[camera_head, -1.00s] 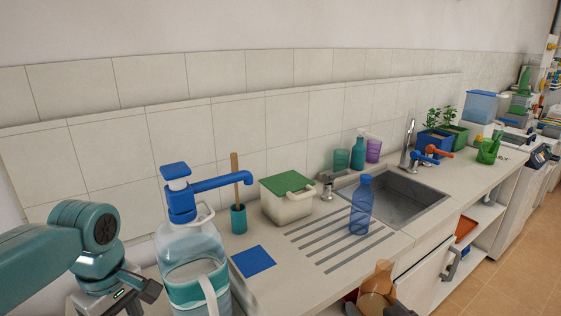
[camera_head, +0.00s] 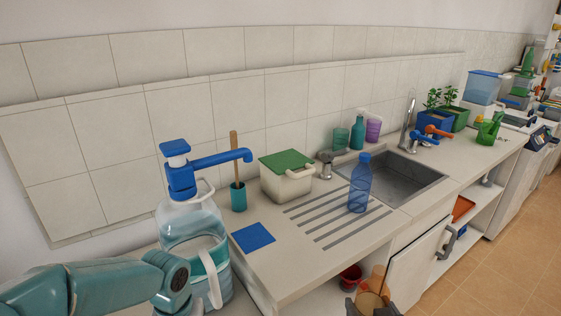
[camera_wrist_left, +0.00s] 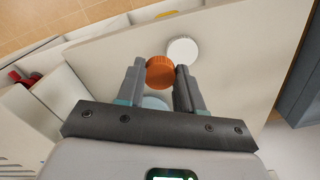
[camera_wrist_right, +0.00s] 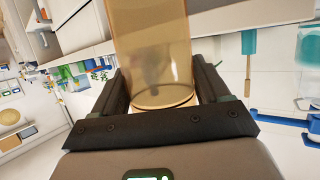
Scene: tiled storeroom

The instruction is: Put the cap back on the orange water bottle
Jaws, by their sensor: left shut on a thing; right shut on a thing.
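The orange see-through bottle (camera_head: 372,292) stands near the bottom edge of the head view, in front of the counter. My right gripper (camera_head: 370,312) is shut around it. The right wrist view shows the bottle (camera_wrist_right: 155,55) between both fingers (camera_wrist_right: 165,95). In the left wrist view an orange ridged cap (camera_wrist_left: 160,72) sits between the fingertips of my left gripper (camera_wrist_left: 160,80), which is shut on it. A white round cap (camera_wrist_left: 182,50) lies on the pale surface just beyond. In the head view my left gripper is hidden; only its arm shows at lower left.
A large dispenser jug (camera_head: 193,235) with a blue pump stands beside my left arm. A blue bottle (camera_head: 360,185) stands on the draining grooves by the sink (camera_head: 400,178). A blue mat (camera_head: 253,237) lies flat on the counter. A red cup (camera_head: 350,277) is below the counter's edge.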

